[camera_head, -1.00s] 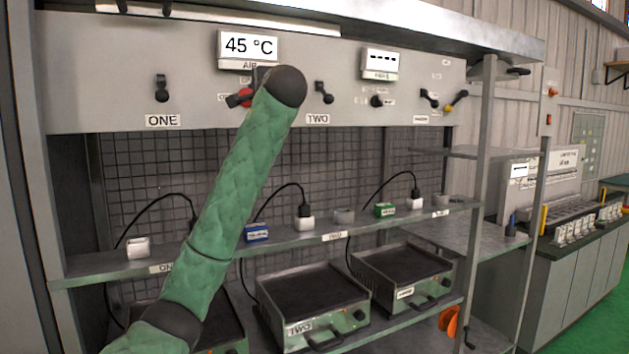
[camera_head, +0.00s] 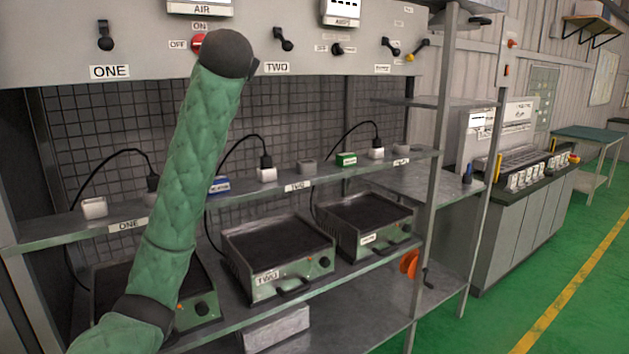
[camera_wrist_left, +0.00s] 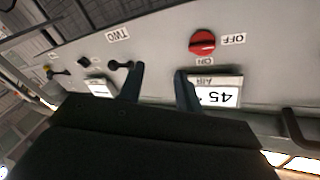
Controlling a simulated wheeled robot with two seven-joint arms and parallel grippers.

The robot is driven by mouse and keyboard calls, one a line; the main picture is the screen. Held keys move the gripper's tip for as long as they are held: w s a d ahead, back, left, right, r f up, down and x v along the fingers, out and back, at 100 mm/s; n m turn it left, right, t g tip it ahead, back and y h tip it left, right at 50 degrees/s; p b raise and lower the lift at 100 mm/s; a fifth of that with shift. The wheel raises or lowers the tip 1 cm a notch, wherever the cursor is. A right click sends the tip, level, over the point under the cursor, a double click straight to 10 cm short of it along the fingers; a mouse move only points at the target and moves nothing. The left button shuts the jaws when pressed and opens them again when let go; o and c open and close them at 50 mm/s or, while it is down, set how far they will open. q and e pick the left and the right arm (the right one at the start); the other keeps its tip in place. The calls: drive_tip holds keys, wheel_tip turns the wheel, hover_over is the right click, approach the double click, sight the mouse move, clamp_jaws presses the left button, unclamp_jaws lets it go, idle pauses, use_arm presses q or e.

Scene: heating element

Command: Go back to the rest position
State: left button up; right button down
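My left arm, in a green quilted sleeve, rises in front of the rack in the head view, ending in a dark rounded joint that hides its gripper there. In the left wrist view the left gripper (camera_wrist_left: 159,69) is open, its two dark fingers apart with nothing between them. The panel is upside down in that view. The red AIR knob (camera_wrist_left: 202,42) and the 45 display (camera_wrist_left: 218,97) are near the fingers; I cannot tell the exact gap. In the head view the red knob (camera_head: 198,42) is partly behind my arm's end. My right gripper is not in view.
The control panel (camera_head: 130,25) with black knobs spans the top of the rack. A shelf (camera_head: 60,232) holds small blocks and plugs. Hot plate TWO (camera_head: 278,250) and another plate (camera_head: 368,222) stand below. A counter (camera_head: 530,200) and open green floor (camera_head: 585,290) lie right.

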use_arm(q)
wheel_tip(320, 180, down, 18)
drive_tip(key=w+d+f+g+h, duration=0.1)
drive_tip(key=d+g+h, duration=0.1)
drive_tip(key=s+f+n+g+h, duration=0.1)
drive_tip(key=s+f+g, duration=0.35)
drive_tip(key=f, duration=1.65)
drive_tip(key=s+f+g+h, duration=0.15)
drive_tip(key=s+f, duration=0.55)
drive_tip(key=f, duration=1.3)
drive_tip(key=s+f+g, duration=0.4)
drive_tip(key=s+f, duration=1.5)
drive_tip(key=s, duration=0.2)
drive_tip(key=s+f+n+g, duration=0.1)
drive_tip(key=s+f+g, duration=0.3)
drive_tip(key=s+f, duration=1.5)
drive_tip(key=s, duration=0.3)
drive_tip(key=shift+s+d+f+g, duration=0.15)
drive_tip(key=shift+f+g, duration=0.1)
drive_tip(key=shift+g, duration=0.05)
